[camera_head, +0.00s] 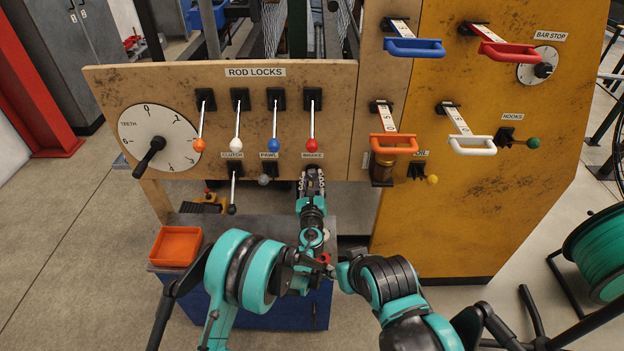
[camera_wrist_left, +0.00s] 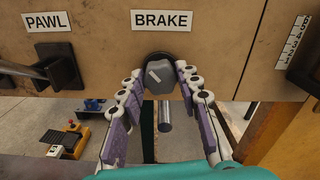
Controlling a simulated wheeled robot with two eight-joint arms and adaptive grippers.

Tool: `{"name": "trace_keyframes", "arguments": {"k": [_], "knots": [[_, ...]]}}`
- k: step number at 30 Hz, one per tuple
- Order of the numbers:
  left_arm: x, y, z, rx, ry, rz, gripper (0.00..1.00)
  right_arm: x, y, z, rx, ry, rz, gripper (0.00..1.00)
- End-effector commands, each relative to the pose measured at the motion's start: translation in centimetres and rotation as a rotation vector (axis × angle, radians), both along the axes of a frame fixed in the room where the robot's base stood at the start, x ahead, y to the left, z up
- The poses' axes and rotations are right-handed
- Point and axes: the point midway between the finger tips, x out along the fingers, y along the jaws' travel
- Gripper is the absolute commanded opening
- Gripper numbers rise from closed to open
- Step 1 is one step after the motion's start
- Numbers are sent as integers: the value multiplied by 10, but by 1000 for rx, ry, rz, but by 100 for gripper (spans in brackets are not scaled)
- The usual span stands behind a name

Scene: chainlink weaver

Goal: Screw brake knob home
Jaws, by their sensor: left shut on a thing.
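The brake knob (camera_wrist_left: 160,80), dark grey with a pale mark on its face, sits under the BRAKE label (camera_wrist_left: 159,19) in the left wrist view. A metal rod (camera_wrist_left: 165,116) shows just below it. My left gripper (camera_wrist_left: 158,88) has its fingers on both sides of the knob and is shut on it. In the head view my left gripper (camera_head: 312,178) is at the lower edge of the wooden panel (camera_head: 335,120), below the BRAKE label, and hides the knob. My right arm shows at the lower right of the head view, but I cannot see its gripper.
The PAWL lever (camera_wrist_left: 58,68) is left of the knob. Rod-lock levers with coloured balls, one red (camera_head: 312,145), hang above. Coloured handles, such as the white one (camera_head: 472,145), jut out at right. An orange tray (camera_head: 176,246) stands lower left.

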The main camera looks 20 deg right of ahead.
Motion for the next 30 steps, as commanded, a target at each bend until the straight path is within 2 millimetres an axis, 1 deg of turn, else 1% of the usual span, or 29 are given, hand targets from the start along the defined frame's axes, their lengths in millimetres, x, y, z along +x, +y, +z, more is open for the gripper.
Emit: {"name": "trace_keyframes", "arguments": {"k": [6, 12, 26, 27, 29, 30], "knots": [[-1, -1, -1, 98, -27, -1, 4, 0, 0, 0, 0, 0, 0, 40], [-1, -1, -1, 145, -41, -1, 4, 0, 0, 0, 0, 0, 0, 40], [-1, -1, -1, 156, -44, -1, 4, 0, 0, 0, 0, 0, 0, 40], [-1, -1, -1, 156, -44, -1, 36, 0, 0, 0, 0, 0, 0, 40], [-1, -1, -1, 156, -44, -1, 52, 0, 0, 0, 0, 0, 0, 40], [-1, 0, -1, 156, -45, 0, 54, 0, 0, 0, 0, 0, 0, 40]]}}
